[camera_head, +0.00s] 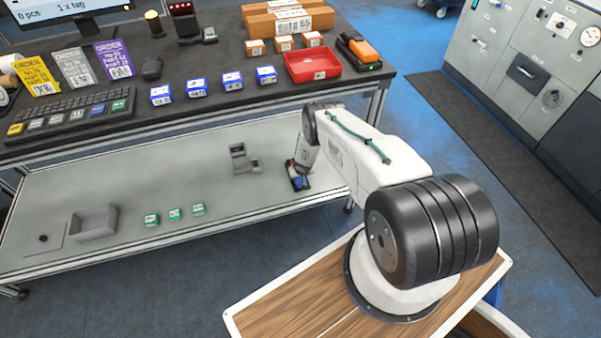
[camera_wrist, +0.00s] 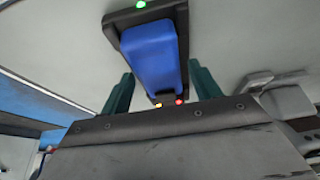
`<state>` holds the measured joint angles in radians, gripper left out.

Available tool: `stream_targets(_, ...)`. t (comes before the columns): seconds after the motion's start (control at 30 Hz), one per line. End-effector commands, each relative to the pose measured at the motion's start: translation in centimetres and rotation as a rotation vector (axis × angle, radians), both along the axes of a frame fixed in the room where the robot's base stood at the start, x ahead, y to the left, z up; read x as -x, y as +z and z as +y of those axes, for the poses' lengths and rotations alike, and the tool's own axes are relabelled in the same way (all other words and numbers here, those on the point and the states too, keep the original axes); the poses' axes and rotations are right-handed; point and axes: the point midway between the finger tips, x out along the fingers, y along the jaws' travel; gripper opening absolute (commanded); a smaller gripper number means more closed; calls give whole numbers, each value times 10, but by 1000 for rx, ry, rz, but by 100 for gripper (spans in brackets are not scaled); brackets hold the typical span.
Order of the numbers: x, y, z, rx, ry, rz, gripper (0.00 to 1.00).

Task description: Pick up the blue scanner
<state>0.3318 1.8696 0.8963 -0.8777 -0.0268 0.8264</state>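The blue scanner (camera_wrist: 155,55) lies in a black cradle (camera_wrist: 182,20) with a green light at its far end and small yellow and red lights at its near end. It stands on the lower shelf; in the head view only a bit of its blue body (camera_head: 296,182) shows below my arm. My gripper (camera_wrist: 162,88) has its two dark green fingers apart, one on each side of the near part of the scanner. Gaps show between fingers and scanner, and I see no contact. In the head view my arm mostly hides the gripper.
A grey holder (camera_head: 241,160) stands left of the cradle on the lower shelf (camera_head: 130,180). Several small green boxes (camera_head: 174,214) and a grey bin (camera_head: 95,222) are farther left. The black tabletop (camera_head: 215,65) above carries an orange scanner (camera_head: 362,50) and a red tray (camera_head: 313,66).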

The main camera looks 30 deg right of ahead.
Motion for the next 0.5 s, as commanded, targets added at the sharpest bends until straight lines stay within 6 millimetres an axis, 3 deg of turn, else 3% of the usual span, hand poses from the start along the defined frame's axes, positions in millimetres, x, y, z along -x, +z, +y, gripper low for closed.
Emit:
stream_targets(0.03,0,0,0,0,0,0,48)
stream_targets(0.13,0,0,-1,0,0,0,20)
stream_targets(0.17,0,0,-1,0,-1,0,17)
stream_targets(0.5,0,1,-3,0,-3,-1,17)
